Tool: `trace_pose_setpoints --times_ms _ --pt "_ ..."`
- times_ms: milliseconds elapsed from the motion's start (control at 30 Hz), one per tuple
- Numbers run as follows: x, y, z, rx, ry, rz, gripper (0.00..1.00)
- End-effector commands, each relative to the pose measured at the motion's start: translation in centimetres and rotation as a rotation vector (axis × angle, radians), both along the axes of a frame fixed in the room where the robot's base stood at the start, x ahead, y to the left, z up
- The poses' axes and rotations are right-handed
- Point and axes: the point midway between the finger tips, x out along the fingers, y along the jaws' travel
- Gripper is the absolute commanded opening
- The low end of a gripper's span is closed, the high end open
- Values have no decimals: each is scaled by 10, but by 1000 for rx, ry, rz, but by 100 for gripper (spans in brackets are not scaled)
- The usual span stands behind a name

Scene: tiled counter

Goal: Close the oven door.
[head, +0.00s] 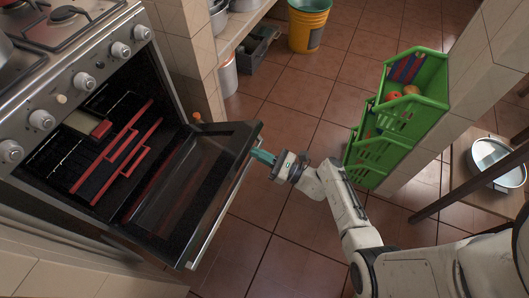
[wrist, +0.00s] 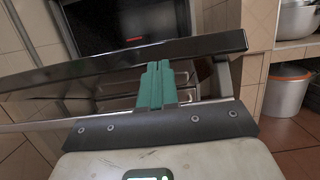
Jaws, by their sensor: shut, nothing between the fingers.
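The oven (head: 95,150) stands at the left in the head view, with red-edged racks in its dark cavity. Its door (head: 190,190) is hinged down and partly open, tilted out from the cavity. My gripper (head: 262,156) has its green fingers shut and empty at the outer top edge of the door, near its far end. In the wrist view the shut fingers (wrist: 157,84) reach to the door's dark edge (wrist: 130,62); whether they touch it I cannot tell. The oven cavity (wrist: 130,22) shows beyond the edge.
Knobs (head: 42,120) line the oven front below the stove top. Green stacked crates (head: 412,110) stand at the right, and a yellow bucket (head: 308,25) at the back. A shelf with pots is beyond the oven. Tiled floor (head: 275,200) around the door is clear.

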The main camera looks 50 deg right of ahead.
Motion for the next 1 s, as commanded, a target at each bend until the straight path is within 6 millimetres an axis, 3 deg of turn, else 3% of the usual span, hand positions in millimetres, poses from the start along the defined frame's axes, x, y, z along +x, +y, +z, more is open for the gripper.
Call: trace_pose_setpoints --times_ms 33,567,1000 --pt "6 1 20 -7 12 2 0" --pt "50 17 89 -66 191 3 0" --pt "101 34 144 -122 357 4 0"
